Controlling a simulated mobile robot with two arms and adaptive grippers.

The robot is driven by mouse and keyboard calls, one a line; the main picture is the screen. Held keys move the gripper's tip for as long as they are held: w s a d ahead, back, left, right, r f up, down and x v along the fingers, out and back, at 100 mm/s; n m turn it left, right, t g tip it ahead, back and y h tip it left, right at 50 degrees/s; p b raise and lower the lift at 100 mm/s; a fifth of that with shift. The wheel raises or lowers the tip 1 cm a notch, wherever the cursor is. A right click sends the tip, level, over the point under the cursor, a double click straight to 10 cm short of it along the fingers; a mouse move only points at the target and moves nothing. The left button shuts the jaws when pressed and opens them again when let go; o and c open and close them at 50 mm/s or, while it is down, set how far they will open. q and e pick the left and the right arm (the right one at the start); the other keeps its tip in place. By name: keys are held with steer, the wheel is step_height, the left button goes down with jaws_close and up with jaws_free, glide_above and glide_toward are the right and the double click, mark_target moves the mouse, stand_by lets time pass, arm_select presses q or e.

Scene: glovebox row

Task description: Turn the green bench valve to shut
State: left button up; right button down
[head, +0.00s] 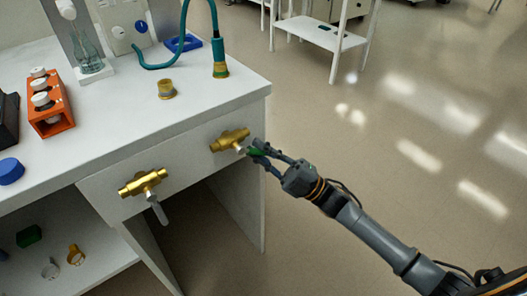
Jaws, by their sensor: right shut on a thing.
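The green bench valve has a brass body (230,139) on the front face of the white bench, near its right end. Its green handle (257,153) points out to the right and slightly down from the body. My right gripper (260,152) reaches in from the lower right and is shut on the green handle. The fingers cover part of the handle. A second brass valve (143,182) with a grey-white handle (158,211) hanging down sits further left on the same face. My left gripper does not show.
The white bench top (120,120) carries an orange rack (51,105) with white-capped vials, a small brass fitting (166,89), a teal hose (183,40) and a blue tray (183,43). A white side table (318,35) stands behind. The floor to the right is clear.

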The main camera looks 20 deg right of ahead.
steer(key=m+t, duration=0.1)
steer(key=f+m+t, duration=0.1)
steer(key=m, duration=0.1)
steer(key=shift+s+a+f+t+h+b, duration=0.1)
steer(key=shift+s+a+t+h+b, duration=0.05)
steer(key=shift+a+t+h+b, duration=0.2)
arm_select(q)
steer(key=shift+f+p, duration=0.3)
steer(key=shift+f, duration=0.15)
arm_select(e)
steer(key=shift+s+a+f+m+t+h, duration=0.25)
steer(key=shift+a+m+t+h, duration=0.45)
steer(key=shift+m+t+h, duration=1.6)
steer(key=shift+s+a+f+m+t+h, duration=0.25)
steer(key=shift+a+m+t+h, duration=0.65)
steer(key=shift+m+h, duration=2.65)
steer(key=shift+s+a+f+m+t+h, duration=0.4)
steer(key=shift+m+t+h, duration=1.35)
steer(key=shift+m, duration=2.4)
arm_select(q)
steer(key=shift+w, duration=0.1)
arm_select(e)
steer(key=shift+w+a+r, duration=0.15)
steer(key=shift+a, duration=0.05)
steer(key=c, duration=1.3)
jaws_free()
steer(key=shift+c, duration=0.2)
steer(key=v, duration=1.2)
